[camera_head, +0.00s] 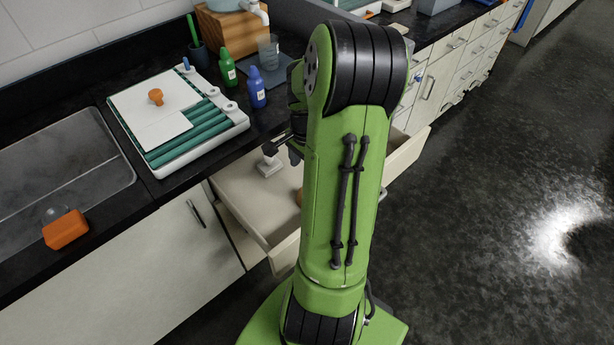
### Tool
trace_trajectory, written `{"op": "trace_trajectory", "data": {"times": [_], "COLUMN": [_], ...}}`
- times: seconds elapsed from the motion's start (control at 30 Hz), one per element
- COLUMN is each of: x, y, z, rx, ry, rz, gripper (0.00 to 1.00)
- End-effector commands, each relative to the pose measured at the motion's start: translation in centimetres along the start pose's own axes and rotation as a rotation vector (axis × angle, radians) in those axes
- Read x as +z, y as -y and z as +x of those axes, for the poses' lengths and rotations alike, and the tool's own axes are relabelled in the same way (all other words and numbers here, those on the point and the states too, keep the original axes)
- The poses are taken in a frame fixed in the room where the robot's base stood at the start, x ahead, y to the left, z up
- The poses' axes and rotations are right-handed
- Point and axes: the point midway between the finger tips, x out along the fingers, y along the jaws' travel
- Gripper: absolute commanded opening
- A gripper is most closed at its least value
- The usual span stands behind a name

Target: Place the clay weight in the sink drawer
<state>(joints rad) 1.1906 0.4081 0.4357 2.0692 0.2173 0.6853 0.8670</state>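A drawer (232,197) under the counter is pulled out, partly hidden behind my green arm. A small pale weight-like block with a narrower top (268,168) shows inside its outline, near the back left. My gripper (275,148) is just above this block, mostly hidden by my arm; I cannot tell whether it touches or holds the block. A tan or orange rounded thing (299,197) shows in the drawer at the arm's edge, mostly hidden. I cannot tell for sure which of these is the clay weight.
A white tray with green rollers (190,135) bears an orange knob-shaped piece (156,97). A sink (60,165) and an orange block (66,229) are at left. Green (228,70) and blue (257,88) bottles stand behind. The floor at right is clear.

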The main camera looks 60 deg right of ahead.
Motion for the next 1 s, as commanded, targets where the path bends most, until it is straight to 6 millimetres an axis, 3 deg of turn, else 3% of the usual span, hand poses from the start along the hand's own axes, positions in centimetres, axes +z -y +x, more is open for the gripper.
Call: {"op": "trace_trajectory", "data": {"times": [0.1,0.37,0.47,0.57,0.67,0.8,0.9,1.0], "x": [0.0,0.9,4.4,9.7,15.1,21.2,23.5,24.5], "y": [0.0,0.2,0.9,0.5,-1.4,-6.3,-9.3,-10.9], "z": [-1.5,-2.5,-5.5,-9.4,-12.8,-15.9,-16.6,-16.7], "rx": [0.0,-0.004,-0.026,-0.069,-0.136,-0.277,-0.373,-0.428], "ry": [-0.001,-0.018,-0.08,-0.161,-0.233,-0.308,-0.335,-0.345], "rz": [0.0,-0.055,-0.26,-0.565,-0.889,-1.351,-1.594,-1.725], "gripper": [0.78,0.78,0.78,0.78,0.78,0.78,0.78,0.78]}}
